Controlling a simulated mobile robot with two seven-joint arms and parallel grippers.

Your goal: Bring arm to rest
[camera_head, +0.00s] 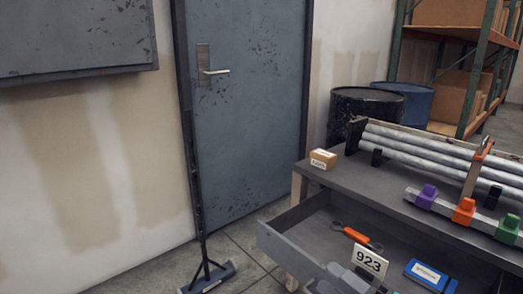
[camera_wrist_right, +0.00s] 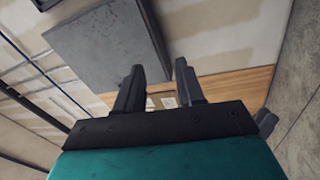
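My right gripper (camera_wrist_right: 160,75) shows in the right wrist view with its two dark fingers apart and nothing between them. My left arm and gripper are not in view. Several grey pipes (camera_head: 430,151) lie on a rack on the workbench (camera_head: 375,186). A lower bar carries purple (camera_head: 427,197), orange (camera_head: 464,211) and green (camera_head: 508,229) clamps.
The drawer holds an orange-handled wrench (camera_head: 356,237), a 923 sign (camera_head: 370,261) and a blue box (camera_head: 428,275). A small carton (camera_head: 323,159) sits on the bench corner. A broom (camera_head: 206,275) leans by the door (camera_head: 250,110). Drums (camera_head: 365,105) and shelving stand behind.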

